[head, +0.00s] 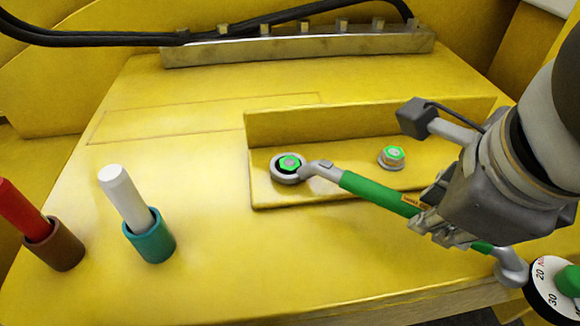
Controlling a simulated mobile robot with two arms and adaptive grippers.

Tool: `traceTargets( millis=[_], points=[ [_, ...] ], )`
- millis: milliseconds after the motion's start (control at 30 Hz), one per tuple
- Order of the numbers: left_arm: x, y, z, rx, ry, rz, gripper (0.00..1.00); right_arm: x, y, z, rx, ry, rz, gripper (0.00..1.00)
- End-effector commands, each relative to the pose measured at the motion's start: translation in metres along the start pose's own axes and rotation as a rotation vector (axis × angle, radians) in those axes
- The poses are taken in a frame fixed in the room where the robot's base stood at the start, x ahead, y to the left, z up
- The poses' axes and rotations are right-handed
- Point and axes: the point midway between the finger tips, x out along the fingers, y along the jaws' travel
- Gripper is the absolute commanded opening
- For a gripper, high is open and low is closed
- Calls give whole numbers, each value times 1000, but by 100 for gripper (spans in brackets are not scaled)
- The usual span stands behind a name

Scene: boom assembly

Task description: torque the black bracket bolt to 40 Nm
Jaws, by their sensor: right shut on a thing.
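A yellow angle bracket (320,188) lies on the yellow boom surface with two bolts on its flange. The left bolt (290,163) has a green-marked head with a dark band around it. The right bolt (393,153) has a green-marked head on a silver washer. My right gripper (428,226) is shut on the green handle of a wrench (375,191). The wrench's silver ring end is around the left bolt; how fully it is seated I cannot tell. The other silver end shows at the lower right. My left gripper is not in view.
A dial (545,290) marked 20 and 30, with a green knob, is cut off at the lower right. A white stick (124,195) stands in a teal holder (150,240). A red stick (20,208) stands in a brown holder (55,248). A metal bar (300,46) with black hoses lies behind.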

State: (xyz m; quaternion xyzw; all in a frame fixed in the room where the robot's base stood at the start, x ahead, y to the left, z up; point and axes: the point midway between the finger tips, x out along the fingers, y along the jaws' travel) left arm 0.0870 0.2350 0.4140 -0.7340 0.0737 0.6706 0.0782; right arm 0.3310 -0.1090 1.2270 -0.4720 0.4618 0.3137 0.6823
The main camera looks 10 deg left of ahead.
Motion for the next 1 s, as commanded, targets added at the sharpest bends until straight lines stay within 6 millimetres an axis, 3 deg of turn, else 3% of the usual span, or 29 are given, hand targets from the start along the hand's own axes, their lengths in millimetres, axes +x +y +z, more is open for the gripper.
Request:
traceTargets(
  millis=[400,1000],
  points=[
    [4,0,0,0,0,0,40,-4,9,1,56,19,-8,0],
    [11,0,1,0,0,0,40,2,-7,0,-28,-13,2,0]
  ],
)
